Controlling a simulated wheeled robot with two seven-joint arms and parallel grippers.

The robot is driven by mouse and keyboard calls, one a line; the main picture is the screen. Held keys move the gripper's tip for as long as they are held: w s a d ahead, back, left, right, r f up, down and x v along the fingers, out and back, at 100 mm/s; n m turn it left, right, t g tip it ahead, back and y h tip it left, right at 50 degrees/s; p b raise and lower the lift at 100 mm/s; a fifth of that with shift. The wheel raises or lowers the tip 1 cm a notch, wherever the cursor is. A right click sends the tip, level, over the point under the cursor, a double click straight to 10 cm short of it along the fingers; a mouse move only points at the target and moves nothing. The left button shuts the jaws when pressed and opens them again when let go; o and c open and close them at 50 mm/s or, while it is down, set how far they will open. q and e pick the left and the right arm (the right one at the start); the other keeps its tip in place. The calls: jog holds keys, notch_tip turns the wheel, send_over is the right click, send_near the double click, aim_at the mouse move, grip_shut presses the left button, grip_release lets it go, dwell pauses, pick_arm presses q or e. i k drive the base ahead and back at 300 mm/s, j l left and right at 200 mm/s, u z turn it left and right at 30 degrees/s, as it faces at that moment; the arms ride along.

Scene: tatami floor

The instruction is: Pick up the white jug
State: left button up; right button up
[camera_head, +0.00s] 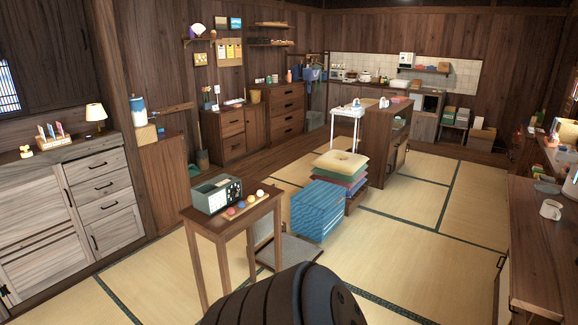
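A small white jug-like vessel (550,209) with a handle stands upright on the wooden counter (540,255) at the right. Whether it is a jug or a mug is hard to tell at this size. Another pale, whitish object (571,186) beside it is cut off by the right picture edge, so its shape is unclear. Neither of my grippers shows in the head view.
A small wooden table (205,222) with a grey-green device (216,194) and coloured balls stands left of centre. A blue stack (318,211) and piled cushions (342,163) stand mid-room. Tatami floor (425,235) is open between them and the right counter.

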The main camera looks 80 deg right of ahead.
aim_at(550, 208)
jog(key=z, duration=4.4)
